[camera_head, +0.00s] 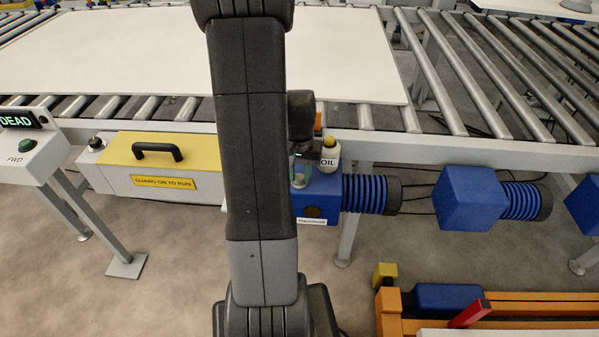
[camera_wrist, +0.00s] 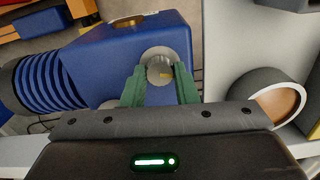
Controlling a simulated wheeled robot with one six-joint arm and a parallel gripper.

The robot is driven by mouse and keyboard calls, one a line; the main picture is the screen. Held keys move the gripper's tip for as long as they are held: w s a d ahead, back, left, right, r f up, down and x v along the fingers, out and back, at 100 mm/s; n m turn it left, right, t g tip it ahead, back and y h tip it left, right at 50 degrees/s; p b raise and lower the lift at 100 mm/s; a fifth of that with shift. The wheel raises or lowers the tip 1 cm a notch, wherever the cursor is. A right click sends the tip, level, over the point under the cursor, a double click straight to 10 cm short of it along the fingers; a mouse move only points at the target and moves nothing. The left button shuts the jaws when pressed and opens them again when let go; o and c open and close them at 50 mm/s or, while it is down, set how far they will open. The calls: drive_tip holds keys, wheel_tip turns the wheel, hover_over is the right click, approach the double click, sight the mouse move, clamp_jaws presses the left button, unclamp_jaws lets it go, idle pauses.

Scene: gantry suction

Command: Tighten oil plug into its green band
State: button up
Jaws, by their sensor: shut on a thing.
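The oil plug (camera_wrist: 160,68) is a round grey metal cap with a small yellow mark, on top of the blue gear housing (camera_wrist: 112,58). My gripper (camera_wrist: 161,72) has its green fingers shut on the plug from both sides. In the head view my gripper (camera_head: 302,170) reaches down onto the blue housing (camera_head: 322,197), and the plug (camera_head: 299,181) shows small below it. I cannot make out a green band on the housing apart from the green fingers.
An oil bottle (camera_head: 330,153) with a yellow cap stands just behind the housing. A yellow guard (camera_head: 150,150) with a black handle is at left. The roller conveyor (camera_head: 480,60) carries a large white sheet (camera_head: 130,50). A control box (camera_head: 25,150) reads DEAD.

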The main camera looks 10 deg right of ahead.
sight(299, 176)
drive_tip(key=o, duration=1)
wheel_tip(299, 176, up, 14)
drive_tip(key=p, duration=0.1)
drive_tip(key=shift+p, duration=0.3)
drive_tip(key=shift+f, duration=0.1)
